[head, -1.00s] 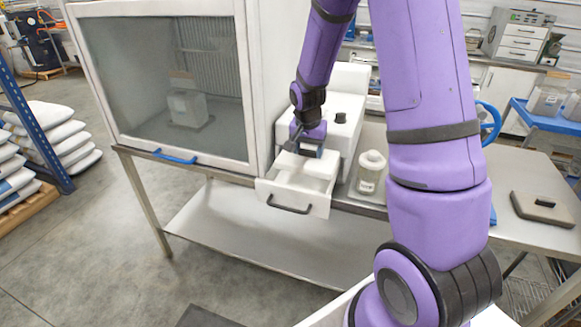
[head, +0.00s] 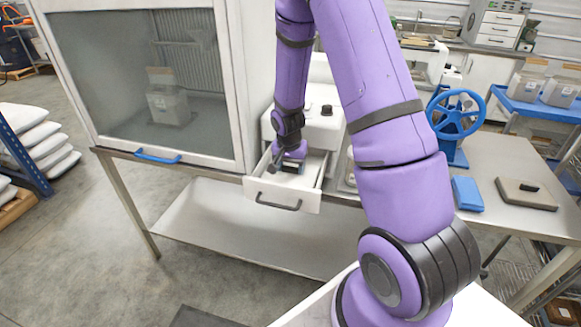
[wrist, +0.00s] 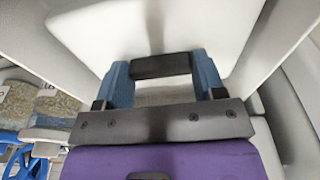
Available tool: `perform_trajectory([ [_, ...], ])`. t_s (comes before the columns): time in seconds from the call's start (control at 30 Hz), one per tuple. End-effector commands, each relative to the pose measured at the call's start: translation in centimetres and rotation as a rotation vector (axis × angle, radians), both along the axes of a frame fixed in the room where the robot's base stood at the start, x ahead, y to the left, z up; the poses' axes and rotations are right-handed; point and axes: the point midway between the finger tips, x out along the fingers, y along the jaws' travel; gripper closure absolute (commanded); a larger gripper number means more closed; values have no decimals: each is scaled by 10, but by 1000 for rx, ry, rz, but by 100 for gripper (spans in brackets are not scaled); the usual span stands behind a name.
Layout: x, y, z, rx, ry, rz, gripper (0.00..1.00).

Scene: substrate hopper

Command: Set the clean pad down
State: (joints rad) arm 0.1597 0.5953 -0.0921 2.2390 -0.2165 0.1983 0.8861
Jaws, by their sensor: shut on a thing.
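My gripper (head: 289,167) reaches down into the open white drawer (head: 285,197) under the white machine. In the wrist view its two blue fingers (wrist: 163,82) are shut on a dark bar-shaped handle (wrist: 160,65). Below the handle is a pale, flat, round-cornered body (wrist: 110,35), which looks like the clean pad. It lies between the drawer's side walls. In the head view my gripper and the drawer front hide most of the pad. I cannot tell whether its underside touches the drawer floor.
The white machine (head: 312,128) stands close behind the drawer, and a glass-fronted cabinet (head: 140,90) is to its left.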

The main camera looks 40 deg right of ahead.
Motion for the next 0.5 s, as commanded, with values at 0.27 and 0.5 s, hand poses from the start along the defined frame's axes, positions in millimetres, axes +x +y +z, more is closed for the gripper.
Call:
perform_trajectory([
  [0.27,0,0,-4,0,-1,0,62],
  [0.5,0,0,-6,0,-1,0,16],
])
